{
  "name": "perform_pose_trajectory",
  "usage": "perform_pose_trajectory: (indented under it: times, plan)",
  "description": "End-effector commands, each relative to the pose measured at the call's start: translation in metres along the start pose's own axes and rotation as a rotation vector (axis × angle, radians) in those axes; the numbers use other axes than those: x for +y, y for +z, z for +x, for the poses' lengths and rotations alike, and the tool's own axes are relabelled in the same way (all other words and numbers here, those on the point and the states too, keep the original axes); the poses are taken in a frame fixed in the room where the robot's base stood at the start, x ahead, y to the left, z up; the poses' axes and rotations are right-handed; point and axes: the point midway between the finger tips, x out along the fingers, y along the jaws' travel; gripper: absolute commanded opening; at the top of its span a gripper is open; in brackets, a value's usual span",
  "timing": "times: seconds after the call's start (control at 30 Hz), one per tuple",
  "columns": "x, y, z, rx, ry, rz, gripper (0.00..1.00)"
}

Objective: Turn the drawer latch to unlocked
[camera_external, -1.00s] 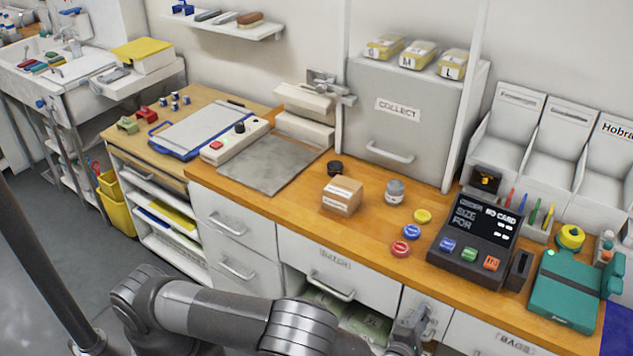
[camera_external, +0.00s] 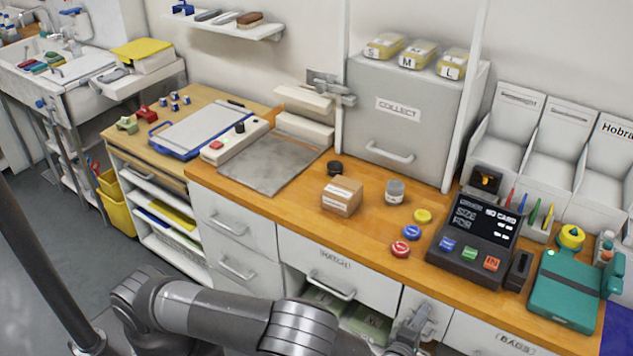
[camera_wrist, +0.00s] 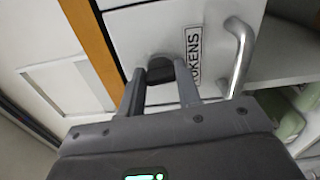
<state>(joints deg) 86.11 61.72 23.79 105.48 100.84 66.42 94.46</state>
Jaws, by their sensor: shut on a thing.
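In the wrist view, a small dark round latch (camera_wrist: 160,66) sits on the pale front of a drawer (camera_wrist: 140,30), close to its upper edge. My gripper (camera_wrist: 160,78) is shut on the latch, with one finger on each side of it. The fingers hide part of the latch, so I cannot tell which position it points to. In the external view, my gripper (camera_external: 412,328) is at the cabinet front below the wooden counter, at the lower right. The latch is hidden there behind my gripper.
Beside the latch are a label reading "OKENS" (camera_wrist: 193,53), partly covered, and a metal drawer handle (camera_wrist: 240,55). An open shelf (camera_external: 365,322) with green packets lies left of my gripper. The wooden counter (camera_external: 290,205) above holds a box and buttons.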

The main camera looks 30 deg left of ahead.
Motion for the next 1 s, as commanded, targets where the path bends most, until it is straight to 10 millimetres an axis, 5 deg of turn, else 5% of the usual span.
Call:
perform_pose_trajectory:
  times: [0.03, 0.07, 0.3, 0.67, 1.0]
  plan:
    - [-0.001, 0.001, -0.001, -0.002, -0.002, 0.000, 0.08]
    - [-0.001, 0.001, -0.001, -0.002, -0.002, 0.000, 0.33]
    - [-0.001, 0.000, 0.000, -0.001, -0.001, 0.000, 0.53]
    - [0.000, 0.001, -0.010, -0.003, -0.001, -0.001, 0.53]
    - [-0.001, 0.001, -0.075, -0.003, -0.002, 0.000, 0.53]
